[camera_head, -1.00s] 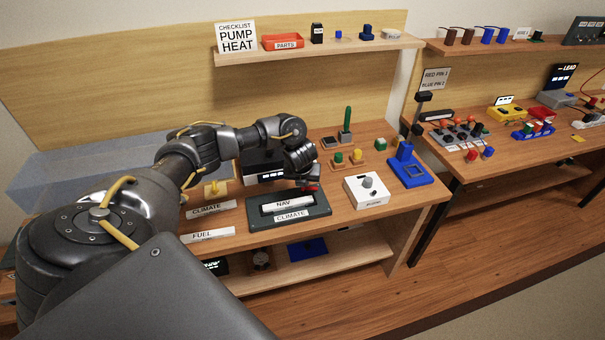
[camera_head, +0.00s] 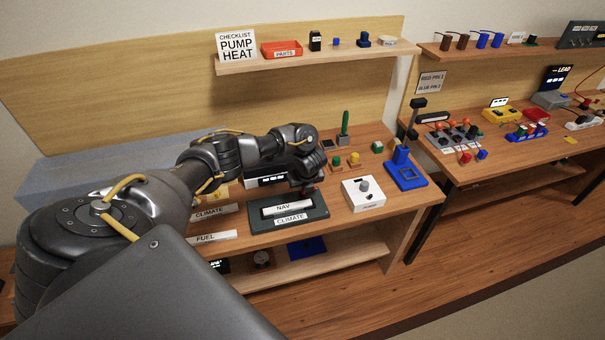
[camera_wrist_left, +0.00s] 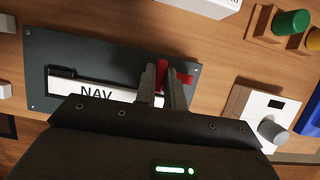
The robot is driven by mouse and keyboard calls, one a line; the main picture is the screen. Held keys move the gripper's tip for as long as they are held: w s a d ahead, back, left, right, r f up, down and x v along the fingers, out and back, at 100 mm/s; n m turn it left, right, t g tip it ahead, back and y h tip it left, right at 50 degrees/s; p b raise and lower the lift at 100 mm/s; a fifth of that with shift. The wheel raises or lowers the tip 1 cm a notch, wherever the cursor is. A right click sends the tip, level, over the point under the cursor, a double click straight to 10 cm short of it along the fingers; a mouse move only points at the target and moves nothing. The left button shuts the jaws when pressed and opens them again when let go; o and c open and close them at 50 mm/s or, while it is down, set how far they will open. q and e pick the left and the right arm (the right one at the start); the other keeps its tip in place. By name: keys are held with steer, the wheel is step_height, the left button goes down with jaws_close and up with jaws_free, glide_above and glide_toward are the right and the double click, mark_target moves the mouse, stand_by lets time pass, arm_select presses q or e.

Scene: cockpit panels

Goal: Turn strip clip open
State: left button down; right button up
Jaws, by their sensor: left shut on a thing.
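A dark grey strip holder board (camera_head: 262,226) lies on the bench. The clip's exact angle is hard to tell. My right gripper is not in view.
A white box with a grey knob (camera_head: 363,195) stands just right of the holder. A white-fronted device (camera_head: 265,182) stands behind it. Loose CLIMATE (camera_head: 215,213) and FUEL (camera_head: 212,238) strips lie to the left. A blue stand (camera_head: 406,172) is further right.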

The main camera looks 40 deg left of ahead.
arm_select(q)
steer(key=shift+w+r, duration=0.1)
steer(key=shift+r, duration=0.05)
steer(key=c, duration=1.5)
jaws_free()
steer(key=p+v, duration=0.5)
steer(key=v, duration=0.5)
steer(key=shift+d+r, duration=0.15)
steer(key=shift+r, duration=0.15)
steer(key=shift+d+f, duration=0.1)
